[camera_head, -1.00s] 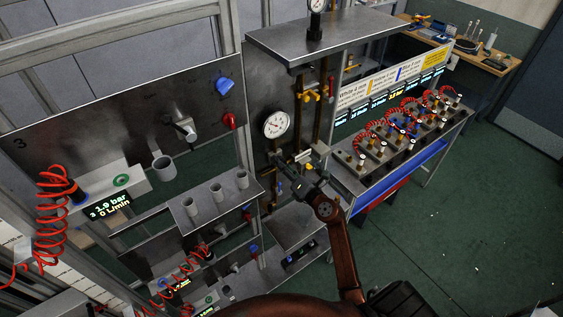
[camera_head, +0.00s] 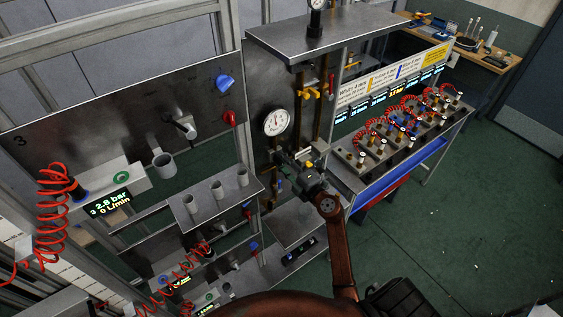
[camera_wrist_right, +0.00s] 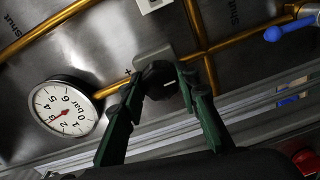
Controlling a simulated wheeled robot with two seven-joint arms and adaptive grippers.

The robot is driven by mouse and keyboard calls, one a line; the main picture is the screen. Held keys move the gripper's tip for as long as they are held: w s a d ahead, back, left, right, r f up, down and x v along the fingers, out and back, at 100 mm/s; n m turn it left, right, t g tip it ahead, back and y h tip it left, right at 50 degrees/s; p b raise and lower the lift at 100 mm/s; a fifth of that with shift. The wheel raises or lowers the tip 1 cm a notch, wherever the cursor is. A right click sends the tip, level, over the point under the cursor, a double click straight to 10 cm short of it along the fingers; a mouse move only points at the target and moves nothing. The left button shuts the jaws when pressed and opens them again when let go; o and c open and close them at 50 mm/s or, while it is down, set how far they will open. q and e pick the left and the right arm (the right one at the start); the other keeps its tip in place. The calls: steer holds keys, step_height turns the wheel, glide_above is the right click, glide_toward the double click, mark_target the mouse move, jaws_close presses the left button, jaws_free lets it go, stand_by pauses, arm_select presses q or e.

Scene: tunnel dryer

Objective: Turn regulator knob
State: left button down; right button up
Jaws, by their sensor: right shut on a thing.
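The regulator knob (camera_wrist_right: 158,76) is a dark round knob on a grey body with a + mark beside it, in the right wrist view. My right gripper (camera_wrist_right: 160,84) is shut on it, with one green finger on each side. In the head view my right gripper (camera_head: 289,161) is at the pipework just below the round white pressure gauge (camera_head: 276,121), and it hides the knob there. The gauge also shows in the wrist view (camera_wrist_right: 65,107), its needle near 3 bar. The green display (camera_head: 110,202) at the left reads 2.8 bar and 0 L/min. My left gripper is not in view.
Brass pipes (camera_wrist_right: 109,90) run close around the knob. A blue valve handle (camera_wrist_right: 290,27) is at the wrist view's upper right. A metal shelf (camera_head: 325,35) overhangs the pipework. A bench (camera_head: 405,150) with red coiled hoses stands to the right. The green floor is open.

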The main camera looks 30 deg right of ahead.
steer(key=shift+m, duration=0.6)
steer(key=o, duration=1.2)
steer(key=shift+c, duration=0.2)
steer(key=s+d, duration=0.1)
steer(key=s, duration=1.1)
steer(key=shift+d, duration=0.15)
